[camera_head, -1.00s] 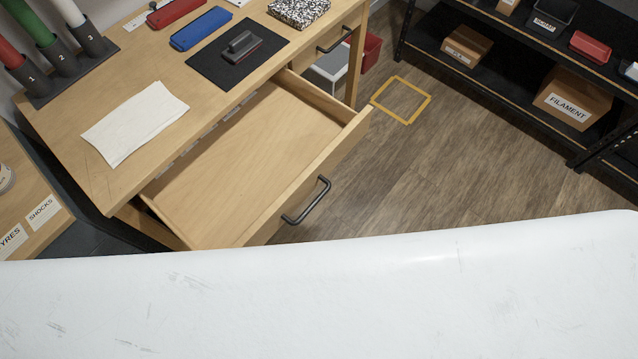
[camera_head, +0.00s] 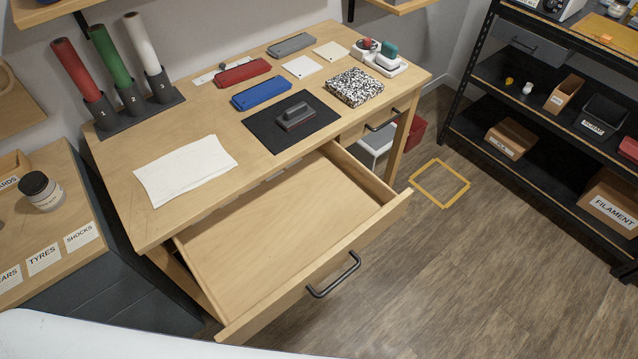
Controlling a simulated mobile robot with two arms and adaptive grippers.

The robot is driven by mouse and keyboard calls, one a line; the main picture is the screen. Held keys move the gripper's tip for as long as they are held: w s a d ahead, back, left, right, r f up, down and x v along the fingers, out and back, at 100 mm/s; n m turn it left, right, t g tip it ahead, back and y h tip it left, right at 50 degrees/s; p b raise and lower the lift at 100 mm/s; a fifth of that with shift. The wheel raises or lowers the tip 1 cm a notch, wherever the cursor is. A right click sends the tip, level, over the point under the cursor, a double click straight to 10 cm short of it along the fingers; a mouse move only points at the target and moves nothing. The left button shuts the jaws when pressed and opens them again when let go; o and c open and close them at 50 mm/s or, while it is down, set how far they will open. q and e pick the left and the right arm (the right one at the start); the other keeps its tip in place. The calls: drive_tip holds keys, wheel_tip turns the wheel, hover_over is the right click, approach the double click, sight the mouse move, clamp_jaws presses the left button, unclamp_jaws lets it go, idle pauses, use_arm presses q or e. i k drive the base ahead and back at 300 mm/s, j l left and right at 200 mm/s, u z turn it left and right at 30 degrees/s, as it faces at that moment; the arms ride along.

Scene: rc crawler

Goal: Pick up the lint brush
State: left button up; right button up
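The lint brush (camera_head: 294,116), dark grey with a raised handle and a reddish edge, lies on a black mat (camera_head: 262,131) on the wooden desk. It sits behind the open, empty drawer (camera_head: 290,215). Neither of my grippers shows in the head view, and nothing is seen touching the brush.
The open drawer with its dark handle (camera_head: 334,275) juts out from the desk front (camera_head: 130,190).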

sight(300, 113)
drive_tip(key=u, duration=0.85)
drive_tip(key=l+u, duration=0.7)
drive_tip(key=u, duration=0.15)
drive_tip(key=l+u, duration=0.8)
drive_tip(key=k+j, duration=0.05)
drive_tip(key=j, duration=0.05)
